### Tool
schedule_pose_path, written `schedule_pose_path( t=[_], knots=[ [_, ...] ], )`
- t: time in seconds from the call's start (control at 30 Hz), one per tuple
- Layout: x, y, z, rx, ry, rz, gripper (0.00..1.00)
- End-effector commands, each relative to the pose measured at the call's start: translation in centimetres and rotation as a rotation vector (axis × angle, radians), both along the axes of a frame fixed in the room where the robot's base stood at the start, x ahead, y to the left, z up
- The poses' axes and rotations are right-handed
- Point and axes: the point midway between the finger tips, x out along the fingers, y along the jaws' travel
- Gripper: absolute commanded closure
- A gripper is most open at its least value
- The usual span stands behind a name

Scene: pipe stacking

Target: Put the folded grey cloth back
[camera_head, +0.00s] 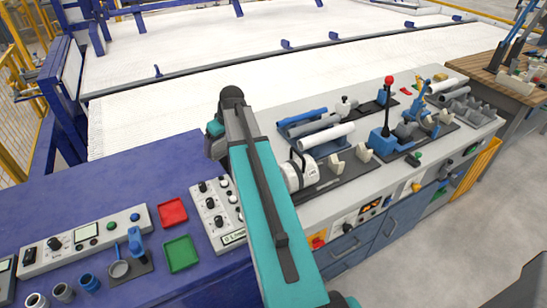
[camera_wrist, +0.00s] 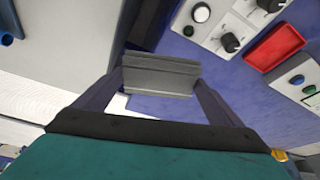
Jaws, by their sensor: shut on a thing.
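The folded grey cloth (camera_wrist: 160,72) shows in the wrist view as a flat, layered grey bundle between the two dark fingers. My gripper (camera_wrist: 158,86) is shut on it and holds it over the blue worktop and the edge of a pale panel. How high it hangs above the surface I cannot tell. In the head view my teal arm reaches away across the bench, and its far end hides the fingers and the cloth.
A red tray (camera_head: 173,212) and a green tray (camera_head: 180,254) lie on the blue worktop (camera_head: 95,200). A knobbed control box (camera_head: 217,212) stands close to my arm. To the right, the grey bench carries pipes (camera_head: 325,137) and a red-knobbed lever (camera_head: 389,80).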

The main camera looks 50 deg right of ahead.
Motion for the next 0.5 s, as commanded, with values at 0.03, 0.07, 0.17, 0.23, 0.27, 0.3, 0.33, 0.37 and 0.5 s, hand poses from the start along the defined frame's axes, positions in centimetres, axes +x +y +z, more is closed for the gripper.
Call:
schedule_pose_path(
  t=[0.03,0.07,0.17,0.23,0.27,0.3,0.33,0.37,0.5],
  knots=[
    [-0.3,-2.2,0.1,0.001,0.001,-0.03,0.31],
    [-0.6,-3.2,0.0,0.001,0.001,-0.046,0.31],
    [-1.6,-6.8,-0.2,0.001,0.001,-0.1,0.31],
    [-2.4,-9.3,-0.4,0.0,0.0,-0.139,0.31],
    [-2.8,-10.3,-0.5,0.0,0.0,-0.154,0.31],
    [-3.4,-11.8,-0.6,0.0,0.0,-0.175,0.31],
    [-3.8,-12.8,-0.7,0.0,0.001,-0.191,0.31],
    [-4.2,-13.8,-0.7,0.0,0.001,-0.207,0.31],
    [-6.0,-17.6,-1.0,0.0,0.0,-0.266,0.31]
  ],
)
